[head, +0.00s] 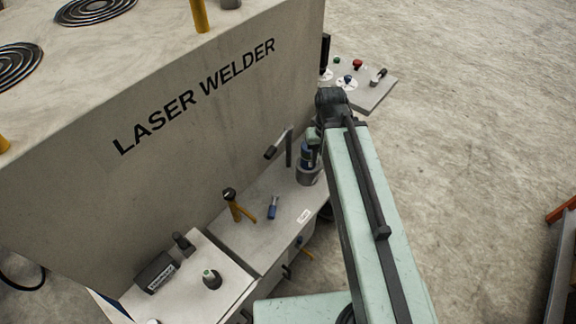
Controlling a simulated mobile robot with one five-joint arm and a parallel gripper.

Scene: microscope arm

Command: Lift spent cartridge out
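A dark blue cylinder (306,156), which may be the spent cartridge, stands upright in a grey round holder (308,176) at the right end of the bench ledge. My gripper (314,142) is at the cylinder's top, at the far end of my pale green arm. My arm covers part of the gripper and the holder's right side. The fingers are too small and hidden to tell whether they are open or shut, or whether they touch the cylinder. A small blue piece (272,208) lies on the ledge, left of the holder.
The grey laser welder housing (190,110) rises behind the ledge (245,237). A lever (278,145) sticks up beside the holder. A yellow-handled tool (236,206), a black labelled block (155,272) and a dark knob (211,279) stand left. A button panel (375,97) is behind.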

